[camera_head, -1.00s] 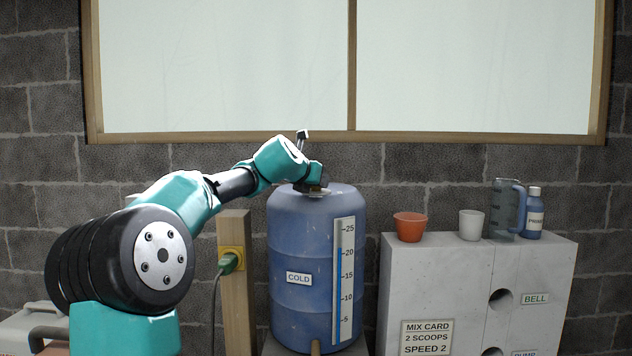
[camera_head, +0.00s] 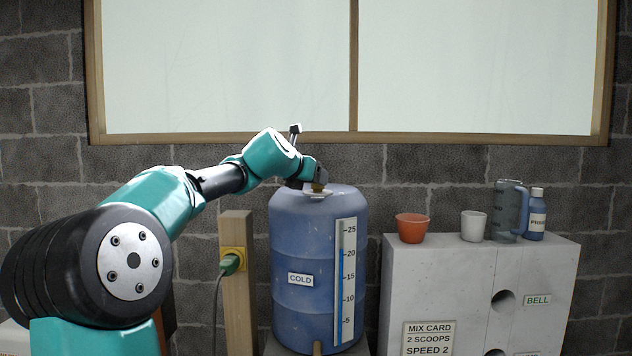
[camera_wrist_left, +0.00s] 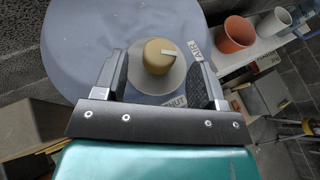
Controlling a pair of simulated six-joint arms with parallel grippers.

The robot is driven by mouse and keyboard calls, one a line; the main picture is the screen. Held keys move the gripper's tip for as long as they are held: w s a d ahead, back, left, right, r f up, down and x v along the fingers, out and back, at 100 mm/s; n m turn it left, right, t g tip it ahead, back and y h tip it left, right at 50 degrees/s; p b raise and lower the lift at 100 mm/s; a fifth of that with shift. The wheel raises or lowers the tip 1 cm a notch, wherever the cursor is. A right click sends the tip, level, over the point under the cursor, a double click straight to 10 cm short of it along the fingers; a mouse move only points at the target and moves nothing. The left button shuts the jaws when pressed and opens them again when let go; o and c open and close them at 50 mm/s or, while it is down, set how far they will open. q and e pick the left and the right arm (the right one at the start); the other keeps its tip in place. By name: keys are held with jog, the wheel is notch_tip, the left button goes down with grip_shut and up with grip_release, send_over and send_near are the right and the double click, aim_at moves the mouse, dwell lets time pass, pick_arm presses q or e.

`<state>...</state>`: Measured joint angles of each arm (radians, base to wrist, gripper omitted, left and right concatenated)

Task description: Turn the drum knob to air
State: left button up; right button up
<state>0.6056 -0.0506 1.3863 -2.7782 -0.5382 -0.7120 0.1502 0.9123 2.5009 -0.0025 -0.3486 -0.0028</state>
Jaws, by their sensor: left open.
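The blue drum (camera_head: 305,270) stands against the wall with a COLD label and a scale. Its tan round knob (camera_head: 319,187) shows on the drum top; it is also in the left wrist view (camera_wrist_left: 157,58). The knob's pale pointer mark faces right, toward the AIR label (camera_wrist_left: 194,48); a SHUT label (camera_wrist_left: 174,102) lies nearer the gripper. My left gripper (camera_wrist_left: 158,66) is open, its fingers on either side of the knob in that view with gaps showing. In the head view it sits at the knob's left, fingertips hard to make out. My right gripper is not in view.
A grey block (camera_head: 440,285) at the right carries an orange pot (camera_head: 411,229), a white cup (camera_head: 473,226), a jug (camera_head: 505,210) and a blue bottle (camera_head: 536,215). A wooden post (camera_head: 238,300) with a green plug stands left of the drum.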

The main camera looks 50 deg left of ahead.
pick_arm(q)
jog(key=v, duration=1.3)
jog(key=shift+s, duration=0.15)
jog(key=s+a+m+h, duration=0.1)
jog(key=a+m+h, duration=0.4)
jog(key=a+h, duration=0.1)
jog(key=shift+a+t, duration=0.3)
jog(key=shift+a, duration=0.3)
jog(key=x, duration=1.7)
jog(key=shift+w+f, duration=0.1)
